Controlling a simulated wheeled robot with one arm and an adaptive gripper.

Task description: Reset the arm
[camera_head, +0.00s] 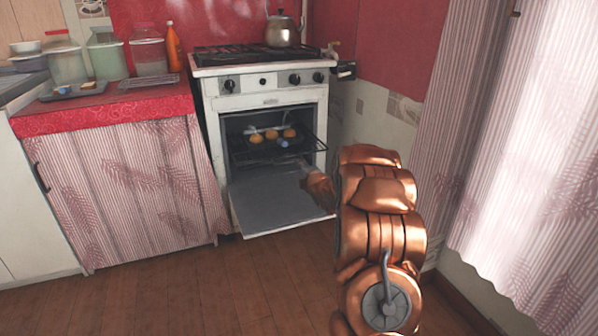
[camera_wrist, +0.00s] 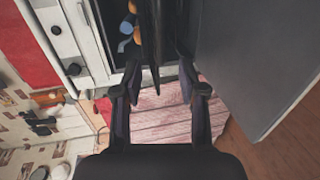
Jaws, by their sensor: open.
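My copper-coloured arm reaches from the lower right toward the oven in the head view. My gripper (camera_head: 297,166) is just in front of the oven opening, above the lowered oven door (camera_head: 265,200), and is small there. In the wrist view my gripper (camera_wrist: 160,70) shows two dark fingers spread apart. A dark rack or tray edge (camera_wrist: 152,30), seen nearly edge-on, lies ahead between the fingertips; whether they touch it I cannot tell. Nothing is visibly held. A dark tray (camera_head: 250,147) with several golden buns (camera_head: 272,134) sits inside the oven.
The white stove (camera_head: 262,90) carries a kettle (camera_head: 283,29) on top. The open door also fills the right of the wrist view (camera_wrist: 235,60). A red-covered counter (camera_head: 100,107) with jars stands left. A striped curtain (camera_head: 530,150) hangs right. The wooden floor in front is clear.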

